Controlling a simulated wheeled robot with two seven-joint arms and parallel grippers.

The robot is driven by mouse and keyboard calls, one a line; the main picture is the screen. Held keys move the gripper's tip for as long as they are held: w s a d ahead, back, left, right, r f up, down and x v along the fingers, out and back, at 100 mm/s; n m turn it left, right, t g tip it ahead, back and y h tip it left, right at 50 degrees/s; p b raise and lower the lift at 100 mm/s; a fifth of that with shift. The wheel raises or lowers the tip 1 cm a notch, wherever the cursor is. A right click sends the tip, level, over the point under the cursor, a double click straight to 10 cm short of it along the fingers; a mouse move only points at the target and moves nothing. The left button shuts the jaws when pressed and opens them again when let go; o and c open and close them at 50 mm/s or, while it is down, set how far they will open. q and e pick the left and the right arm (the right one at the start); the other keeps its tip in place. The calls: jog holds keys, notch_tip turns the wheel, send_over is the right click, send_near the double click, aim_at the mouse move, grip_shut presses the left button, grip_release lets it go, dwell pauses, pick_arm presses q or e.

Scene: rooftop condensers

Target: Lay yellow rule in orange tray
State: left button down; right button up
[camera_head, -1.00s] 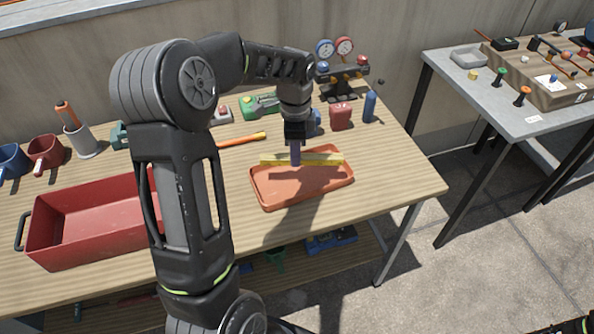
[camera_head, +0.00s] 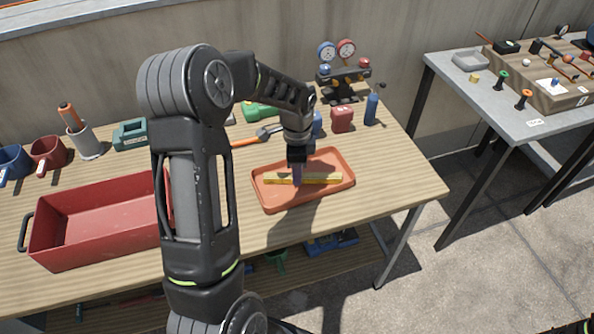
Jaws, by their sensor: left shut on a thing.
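The yellow rule (camera_head: 322,178) is a long thin bar lying crosswise over the orange tray (camera_head: 340,161), within its rim as seen from above. My left gripper (camera_head: 297,178) points down over the tray and is shut on the rule near its middle. The fingers hide a short part of the rule. I cannot tell whether the rule touches the tray floor.
A red bin (camera_head: 95,222) stands to the left of the tray. A hammer-like tool (camera_head: 258,137) lies behind the tray. A red canister (camera_head: 342,120), a blue bottle (camera_head: 372,108) and a gauge set (camera_head: 340,70) stand at the back. Bare wood lies to the tray's right.

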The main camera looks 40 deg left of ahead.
pick_arm(q)
jog(key=shift+f, duration=0.15)
jog(key=c, duration=1.3)
grip_release()
jog(key=shift+o, duration=0.2)
notch_tip(320, 180, up, 12)
